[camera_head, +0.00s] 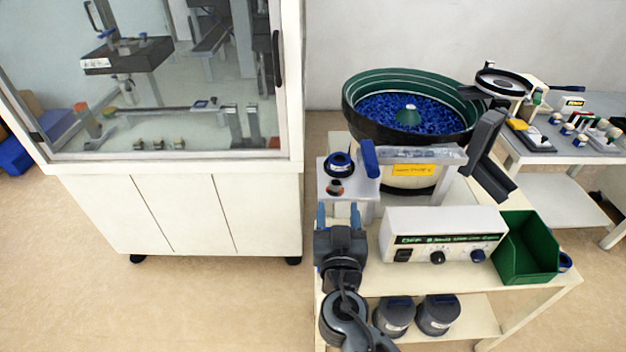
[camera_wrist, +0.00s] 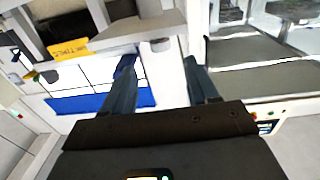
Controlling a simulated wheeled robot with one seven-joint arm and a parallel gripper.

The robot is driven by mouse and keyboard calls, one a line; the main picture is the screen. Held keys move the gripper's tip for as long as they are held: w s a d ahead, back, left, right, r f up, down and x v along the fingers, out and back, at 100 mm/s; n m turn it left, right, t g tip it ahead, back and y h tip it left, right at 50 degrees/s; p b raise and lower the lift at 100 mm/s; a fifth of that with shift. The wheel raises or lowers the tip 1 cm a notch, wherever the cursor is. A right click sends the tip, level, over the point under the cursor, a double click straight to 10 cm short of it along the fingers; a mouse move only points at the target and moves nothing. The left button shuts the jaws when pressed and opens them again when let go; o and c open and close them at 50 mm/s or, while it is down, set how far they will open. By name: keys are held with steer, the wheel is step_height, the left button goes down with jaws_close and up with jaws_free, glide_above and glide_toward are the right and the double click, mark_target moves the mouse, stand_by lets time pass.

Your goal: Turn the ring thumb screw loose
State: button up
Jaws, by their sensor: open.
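A dark blue ring-shaped part (camera_head: 339,163) sits on top of a small white block (camera_head: 362,190) in front of the bowl feeder; it may be the ring thumb screw, but I cannot tell for sure. My gripper (camera_head: 338,209) is open, with its two blue-grey fingers just below this block in the head view. In the wrist view my gripper (camera_wrist: 159,65) has its fingers apart with nothing between them. No ring screw can be made out clearly in the wrist view.
A green bowl feeder (camera_head: 358,120) full of blue parts stands behind. An upright blue piece (camera_head: 369,158) is beside the ring. A white control box (camera_head: 443,225) and green bin (camera_head: 528,247) stand to the right. A glazed cabinet (camera_head: 225,200) is at left.

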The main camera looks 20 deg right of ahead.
mark_target(336, 189)
steer(key=p+x, duration=0.2)
steer(key=x, duration=0.5)
steer(key=shift+w, duration=0.3)
steer(key=shift+f, duration=0.1)
steer(key=c, duration=1)
